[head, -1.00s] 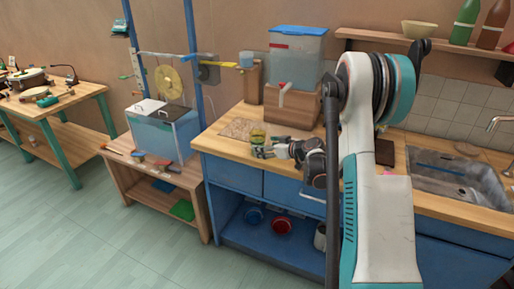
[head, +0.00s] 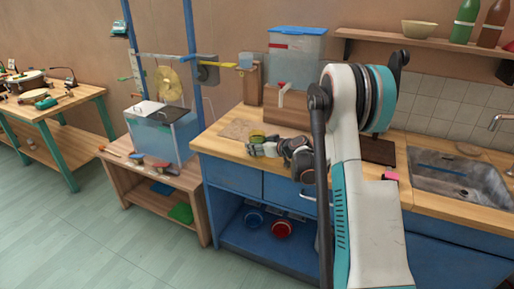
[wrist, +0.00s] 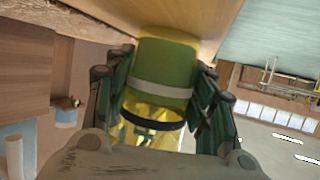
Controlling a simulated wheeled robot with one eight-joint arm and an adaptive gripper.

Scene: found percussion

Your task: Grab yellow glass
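The yellow glass (head: 257,134) stands on the wooden counter at its left end, small in the head view. In the wrist view the glass (wrist: 165,72) is close and fills the space between my fingers. It looks yellow-green with a pale band, and clearer yellow near the palm. My gripper (head: 262,147) is low over the counter beside the glass, on its near side. In the wrist view my gripper (wrist: 168,62) has one finger on each side of the glass. The gaps are very thin, and I cannot tell whether both pads touch it.
A brown mat (head: 238,129) lies left of the glass. A clear dispenser with a blue lid (head: 296,60) stands behind on a wooden block. A dark board (head: 378,150) and the sink (head: 455,180) are to the right. The counter's front edge is close to my gripper.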

